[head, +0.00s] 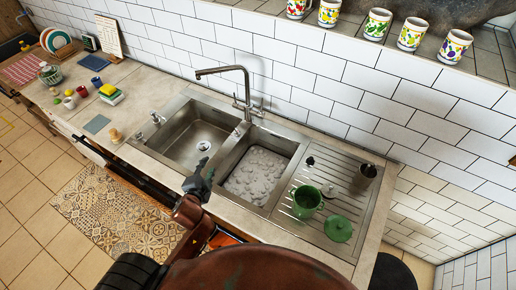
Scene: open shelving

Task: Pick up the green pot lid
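The green pot lid (338,229) lies on the ridged steel drainboard, near its front right corner. The green pot (306,201) stands just to the left of and behind the lid, close to it. My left gripper (204,174) is over the front edge of the sink, well to the left of the lid and pot, and touches neither. It looks dark and small, and whether its fingers are apart is not clear. I see nothing held in it. My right gripper is not in view.
A tall faucet (246,95) rises behind. A metal cup (366,174) stands at the drainboard's back right. Patterned mugs (411,34) line the ledge above. Several small items crowd the left counter.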

